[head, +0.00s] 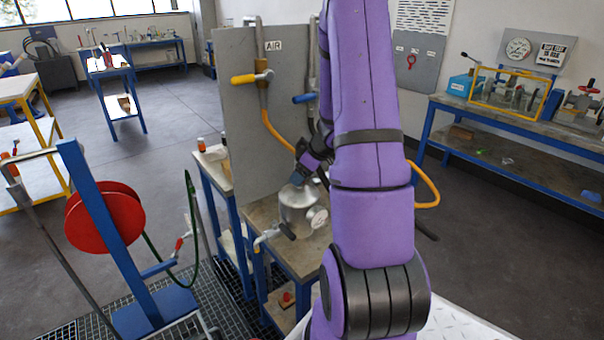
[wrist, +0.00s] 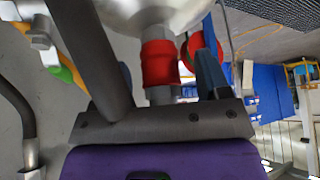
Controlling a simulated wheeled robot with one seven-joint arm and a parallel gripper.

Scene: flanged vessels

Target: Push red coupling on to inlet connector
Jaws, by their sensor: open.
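My gripper (head: 308,168) is open beside the top of the silver vessel (head: 297,206), partly hidden by my arm in the head view. In the wrist view the rounded metal vessel (wrist: 158,12) fills the top. A metal connector (wrist: 155,31) projects from it. The red coupling (wrist: 160,63) is in line with that connector, and a grey metal part shows at its other end. The coupling appears between the fingers of my gripper (wrist: 148,72); I cannot tell whether they touch it. The coupling cannot be made out in the head view.
The vessel has a gauge (head: 318,217) and stands on a blue-legged bench (head: 305,258) before a grey panel (head: 238,110) with a yellow valve handle (head: 244,79) and orange hose (head: 275,130). A red hose reel (head: 105,217) stands left. A blue bench (head: 500,135) is at right.

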